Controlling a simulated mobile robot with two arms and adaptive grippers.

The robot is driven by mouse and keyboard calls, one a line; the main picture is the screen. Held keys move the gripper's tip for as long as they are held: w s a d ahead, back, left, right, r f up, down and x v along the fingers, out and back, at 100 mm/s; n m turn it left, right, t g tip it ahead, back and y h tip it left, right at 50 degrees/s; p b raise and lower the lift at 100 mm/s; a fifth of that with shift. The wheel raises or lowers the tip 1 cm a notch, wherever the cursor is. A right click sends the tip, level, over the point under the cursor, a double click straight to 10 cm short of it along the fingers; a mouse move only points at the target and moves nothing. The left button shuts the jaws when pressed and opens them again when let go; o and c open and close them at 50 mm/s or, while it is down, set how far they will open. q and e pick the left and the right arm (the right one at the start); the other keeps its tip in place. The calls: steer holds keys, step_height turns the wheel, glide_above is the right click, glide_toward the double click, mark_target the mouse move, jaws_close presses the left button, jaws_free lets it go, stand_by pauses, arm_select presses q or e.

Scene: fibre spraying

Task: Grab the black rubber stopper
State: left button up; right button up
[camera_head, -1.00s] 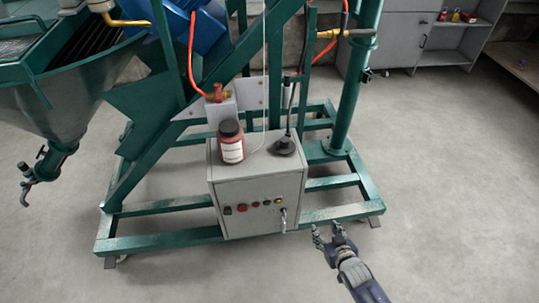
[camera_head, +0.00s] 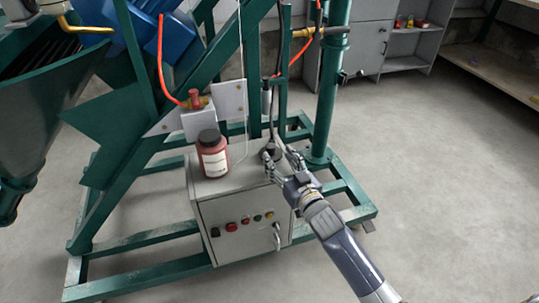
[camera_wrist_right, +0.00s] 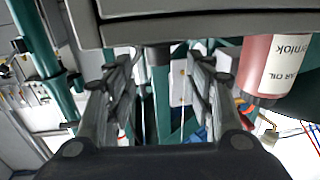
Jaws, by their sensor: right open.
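The black rubber stopper (camera_head: 269,147) stands on top of the grey control box (camera_head: 238,200), near its right back corner, with a dark rod rising above it. My right gripper (camera_head: 279,156) reaches in from the lower right. Its fingers are open and spread close to the stopper, partly hiding it. In the right wrist view the picture is upside down, and the open fingers (camera_wrist_right: 160,68) point at the box edge (camera_wrist_right: 190,28). A dark short piece between them may be the stopper; contact cannot be told. My left gripper is not seen.
A red-brown bottle with a black cap (camera_head: 213,155) stands on the box, left of the stopper. Green frame beams (camera_head: 327,100) surround the box. An orange hose (camera_head: 161,65) hangs at the left. The floor at the right is clear.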

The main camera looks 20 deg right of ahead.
mark_target(273, 150)
steer(key=shift+w+a+f+b, duration=0.15)
steer(key=shift+w+b, duration=0.1)
steer(key=shift+w, duration=0.8)
steer(key=shift+w+a+r+b, duration=0.1)
steer(key=shift+w+b, duration=0.1)
steer(key=shift+w, duration=0.85)
steer(key=shift+w+a+f+b, duration=0.15)
steer(key=shift+w+b, duration=0.1)
steer(key=shift+w, duration=0.8)
steer(key=shift+r, duration=0.15)
steer(key=c, duration=1.1)
